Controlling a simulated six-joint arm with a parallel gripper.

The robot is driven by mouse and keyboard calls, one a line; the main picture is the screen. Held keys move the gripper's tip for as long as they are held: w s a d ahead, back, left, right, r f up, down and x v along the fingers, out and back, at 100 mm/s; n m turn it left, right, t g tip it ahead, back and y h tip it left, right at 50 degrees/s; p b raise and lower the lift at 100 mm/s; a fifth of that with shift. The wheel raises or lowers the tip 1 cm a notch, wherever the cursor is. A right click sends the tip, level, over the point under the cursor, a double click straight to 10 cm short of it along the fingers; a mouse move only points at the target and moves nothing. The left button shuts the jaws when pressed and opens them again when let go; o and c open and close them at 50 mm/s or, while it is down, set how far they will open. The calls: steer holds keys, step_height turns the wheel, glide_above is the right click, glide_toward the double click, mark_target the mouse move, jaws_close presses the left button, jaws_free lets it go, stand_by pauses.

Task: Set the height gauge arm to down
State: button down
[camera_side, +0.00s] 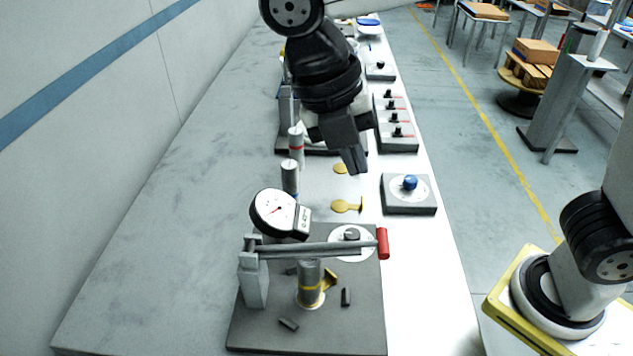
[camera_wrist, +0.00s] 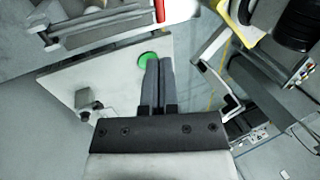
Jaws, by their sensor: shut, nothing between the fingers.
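The height gauge stands on a dark plate (camera_side: 240,335) at the front of the bench in the side view. Its grey arm (camera_side: 325,249) runs about level from a post (camera_side: 254,280) at left to a red end grip (camera_side: 383,243) at right. A round dial (camera_side: 273,212) sits above the arm. A metal cylinder with a yellow band (camera_side: 310,287) stands under the arm; I cannot tell whether they touch. My gripper (camera_side: 357,162) is shut and empty, above and behind the gauge, apart from the red grip. Its closed fingers (camera_wrist: 158,62) also show in the wrist view.
A box with a blue knob (camera_side: 410,184) stands right of my gripper. Behind it is a panel with several black knobs (camera_side: 396,133). Upright cylinders (camera_side: 290,178) stand left. Small dark blocks (camera_side: 289,324) lie on the plate. A green disc (camera_wrist: 148,59) shows in the wrist view.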

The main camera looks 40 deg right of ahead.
mark_target(382, 239)
steer(key=x, duration=1.2)
steer(key=shift+s+d+f, duration=0.1)
steer(key=shift+d+f, duration=0.05)
steer(key=shift+f, duration=0.05)
steer(key=shift+s+d+f, duration=0.15)
steer(key=shift+f, duration=0.5)
steer(key=shift+r, duration=0.15)
steer(key=v, duration=1.4)
steer(key=w+d+f+m+t+y, duration=0.2)
steer(key=d+f+m+t, duration=0.3)
steer(key=d+f+m, duration=1.3)
steer(key=f+m, duration=0.2)
steer(key=m, duration=0.7)
steer(key=shift+d+y, duration=0.3)
